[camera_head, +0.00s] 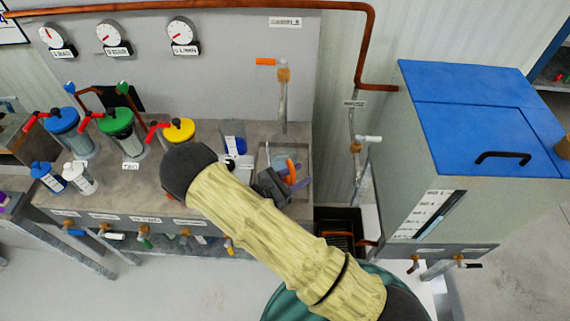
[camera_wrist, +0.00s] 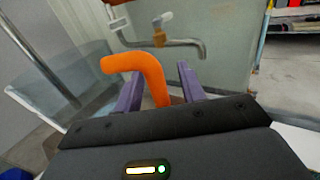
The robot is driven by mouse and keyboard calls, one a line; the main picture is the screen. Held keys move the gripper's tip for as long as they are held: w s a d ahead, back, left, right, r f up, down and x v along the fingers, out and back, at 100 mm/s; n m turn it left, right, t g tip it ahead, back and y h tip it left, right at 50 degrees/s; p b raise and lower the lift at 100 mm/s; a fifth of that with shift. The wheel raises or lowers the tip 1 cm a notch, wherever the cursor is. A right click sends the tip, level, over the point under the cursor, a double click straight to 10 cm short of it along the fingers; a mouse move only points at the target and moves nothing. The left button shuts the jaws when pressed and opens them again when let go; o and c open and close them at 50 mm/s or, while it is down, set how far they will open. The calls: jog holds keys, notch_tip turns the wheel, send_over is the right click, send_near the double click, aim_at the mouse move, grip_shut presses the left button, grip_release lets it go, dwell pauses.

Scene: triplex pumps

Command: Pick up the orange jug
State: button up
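The orange jug shows mainly as its orange handle (camera_head: 291,168), with a clear body around it at the right end of the bench. In the wrist view, the bent orange handle (camera_wrist: 140,68) rises between the two purple fingers of my gripper (camera_wrist: 160,75). The fingers stand apart, one on each side of the handle, with a visible gap on the right. In the head view, my gripper (camera_head: 293,180) is at the jug, and my arm hides part of the bench. The clear wall at left in the wrist view is hard to assign.
A clear container with blue trim (camera_head: 232,137) stands left of the jug. A tap with an orange lever (camera_head: 283,75) hangs above. Several lidded cylinders (camera_head: 118,130) stand at left. A blue-lidded tank (camera_head: 475,120) stands at right. A metal pipe tap (camera_wrist: 160,38) lies beyond my fingers.

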grip_shut()
jog(key=shift+r, duration=0.25)
dwell(0.4)
